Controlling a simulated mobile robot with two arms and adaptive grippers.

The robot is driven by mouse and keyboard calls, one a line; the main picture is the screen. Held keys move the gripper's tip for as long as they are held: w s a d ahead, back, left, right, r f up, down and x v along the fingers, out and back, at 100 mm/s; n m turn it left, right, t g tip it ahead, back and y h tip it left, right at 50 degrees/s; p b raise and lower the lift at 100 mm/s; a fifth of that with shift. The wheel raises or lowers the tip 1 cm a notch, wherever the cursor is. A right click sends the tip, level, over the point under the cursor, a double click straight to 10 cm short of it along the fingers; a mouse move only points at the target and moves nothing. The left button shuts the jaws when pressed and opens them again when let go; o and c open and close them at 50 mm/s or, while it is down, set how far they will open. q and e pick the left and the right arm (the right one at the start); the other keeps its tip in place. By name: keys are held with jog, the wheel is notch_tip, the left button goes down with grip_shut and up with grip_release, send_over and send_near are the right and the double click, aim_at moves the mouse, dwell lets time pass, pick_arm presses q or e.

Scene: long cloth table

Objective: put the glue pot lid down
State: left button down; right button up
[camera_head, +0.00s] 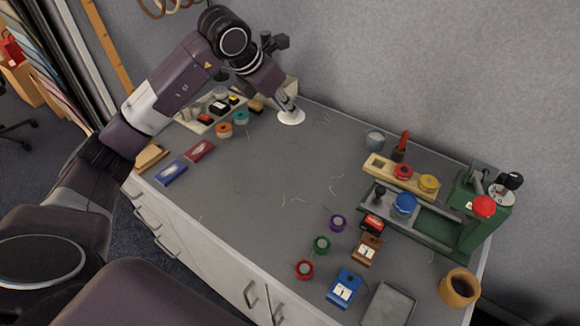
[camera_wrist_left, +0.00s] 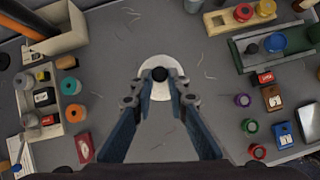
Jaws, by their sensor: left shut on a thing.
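The glue pot lid is a white disc (camera_head: 291,117) with a dark knob, near the back left of the grey table in the head view. My left gripper (camera_head: 286,104) is shut on it. My right gripper is in neither view.
Left of the lid is a tray (camera_head: 207,118) with small items and orange and teal spools. Red (camera_head: 200,150) and blue (camera_head: 171,173) boxes lie at the left edge. A green machine (camera_head: 470,215), spools and stamps crowd the right. The middle table (camera_head: 255,190) is clear except for thread scraps.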

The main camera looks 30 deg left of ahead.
pick_arm(q)
notch_tip(320, 180, down, 15)
jog(key=shift+r+p, duration=0.1)
jog(key=shift+p, duration=1)
notch_tip(320, 180, down, 4)
jog(key=shift+f+p, duration=0.1)
jog(key=shift+p, duration=0.2)
jog(key=shift+f, duration=0.3)
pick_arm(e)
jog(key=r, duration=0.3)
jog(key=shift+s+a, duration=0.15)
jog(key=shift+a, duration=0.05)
pick_arm(q)
jog(key=c, duration=1.9)
grip_release()
jog(key=b+v, duration=0.1)
jog(key=v, duration=1.1)
jog(key=shift+s+b, duration=0.1)
jog(key=shift+b, duration=0.3)
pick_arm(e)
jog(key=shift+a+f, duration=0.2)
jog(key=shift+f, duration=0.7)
